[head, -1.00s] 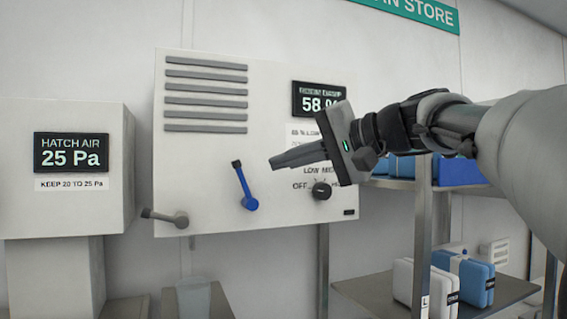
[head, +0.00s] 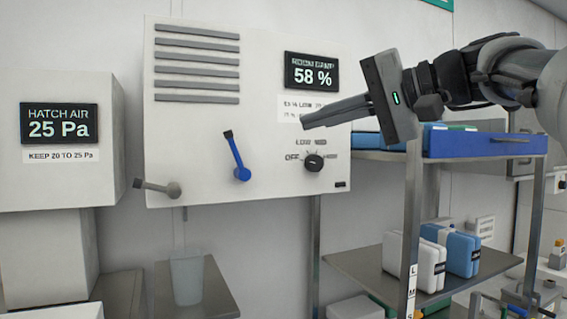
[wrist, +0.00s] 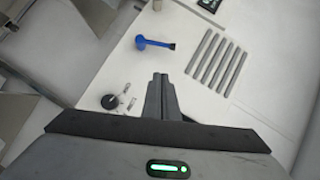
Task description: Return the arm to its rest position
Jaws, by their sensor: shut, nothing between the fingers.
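My gripper (head: 306,122) is shut and empty, held in the air in front of the white wall unit, its fingers pointing left in the head view. In the wrist view its closed fingers (wrist: 159,78) point up the picture toward the unit's face. The wall unit (head: 210,125) carries a blue lever (head: 239,160) tilted up to the left, a grey lever (head: 160,187) below it, and a black knob (head: 314,162). The blue lever (wrist: 155,43) and the knob (wrist: 108,101) also show in the wrist view. The fingers appear apart from all of these.
A shelf rack (head: 411,230) stands at the right, with a blue tray (head: 480,144) on top and white and blue packs (head: 415,264) lower down. A cup (head: 187,278) stands on a small ledge below the unit. A hatch box (head: 60,180) is at the left.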

